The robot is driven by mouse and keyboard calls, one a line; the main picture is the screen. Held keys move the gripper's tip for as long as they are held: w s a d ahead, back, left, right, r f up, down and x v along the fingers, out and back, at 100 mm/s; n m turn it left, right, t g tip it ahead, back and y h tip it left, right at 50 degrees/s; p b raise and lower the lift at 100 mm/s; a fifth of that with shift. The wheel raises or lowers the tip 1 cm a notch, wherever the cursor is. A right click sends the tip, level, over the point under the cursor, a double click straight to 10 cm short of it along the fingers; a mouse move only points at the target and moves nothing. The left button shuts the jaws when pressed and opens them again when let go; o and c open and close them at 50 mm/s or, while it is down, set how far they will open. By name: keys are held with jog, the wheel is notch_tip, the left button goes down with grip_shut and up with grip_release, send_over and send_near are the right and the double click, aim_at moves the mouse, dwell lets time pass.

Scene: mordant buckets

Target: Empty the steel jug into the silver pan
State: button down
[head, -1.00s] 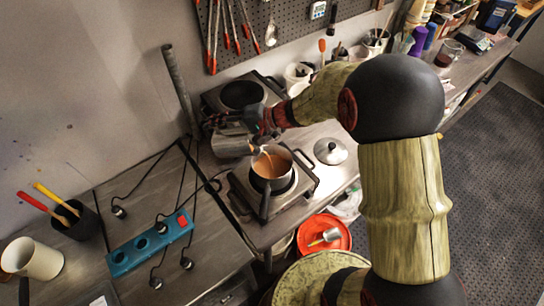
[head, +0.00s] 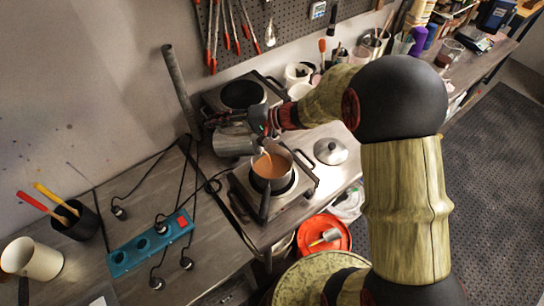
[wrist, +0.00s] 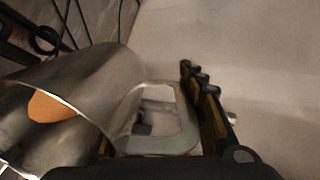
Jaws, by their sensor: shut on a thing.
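The steel jug (head: 232,141) is tilted over the left side of the silver pan (head: 262,184), its mouth toward the pan. A thin stream appears between the jug's lip and the pan. The pan sits on the front hotplate and holds orange-brown liquid (head: 270,165). My gripper (head: 259,119) is shut on the jug's handle, up and right of the jug's body. In the wrist view the jug (wrist: 95,85) lies tipped at left, with an orange patch of liquid (wrist: 55,107) inside its mouth. The handle (wrist: 180,140) runs by the dark finger of my gripper (wrist: 200,110).
The front hotplate (head: 298,203) and a rear hotplate (head: 215,100) stand on the bench. A steel lid (head: 331,151) lies to the right of the pan. A teal power strip (head: 150,245) with cables is at left. A red bucket (head: 336,225) stands below the bench edge.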

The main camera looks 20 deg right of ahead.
aim_at(231, 131)
jog(key=shift+s+d+r+t+y, duration=0.15)
jog(key=shift+s+d+r+y, duration=0.2)
jog(key=shift+d, duration=0.25)
jog(key=shift+s+d+r+t+y, duration=0.15)
jog(key=shift+s+d+r+y, duration=0.1)
jog(key=shift+d+r, duration=0.25)
dwell(0.5)
jog(key=shift+d+b, duration=0.2)
jog(key=shift+b, duration=0.3)
jog(key=shift+a+r+p, duration=0.1)
jog(key=shift+r+p, duration=0.05)
jog(key=shift+p, duration=0.15)
